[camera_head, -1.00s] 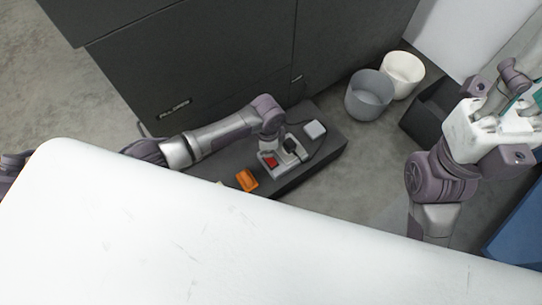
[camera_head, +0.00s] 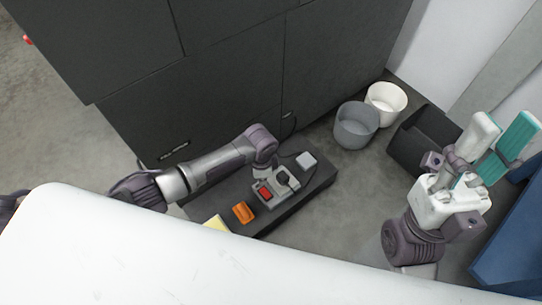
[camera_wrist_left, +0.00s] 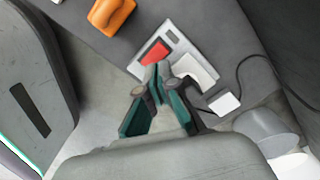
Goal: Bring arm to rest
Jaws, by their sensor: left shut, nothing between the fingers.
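My left arm reaches in from the left in the head view. Its gripper (camera_head: 278,179) points down at a grey tray-like holder (camera_head: 266,201) with a red block (camera_head: 265,192) in it. In the left wrist view the left gripper (camera_wrist_left: 161,70) has its fingertips together with nothing between them, and they overlap the near edge of the holder (camera_wrist_left: 180,38). I cannot tell whether they touch it. My right gripper (camera_head: 505,122) is raised at the right, its teal-padded fingers spread apart and empty.
The holder sits on a low dark bench (camera_head: 315,183) with an orange object (camera_head: 243,212), a yellow piece (camera_head: 216,223) and a small white cabled box (camera_head: 306,160). Dark cabinets (camera_head: 230,90) stand behind. A grey bucket (camera_head: 356,127), white bucket (camera_head: 386,103) and black bin (camera_head: 421,142) stand right.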

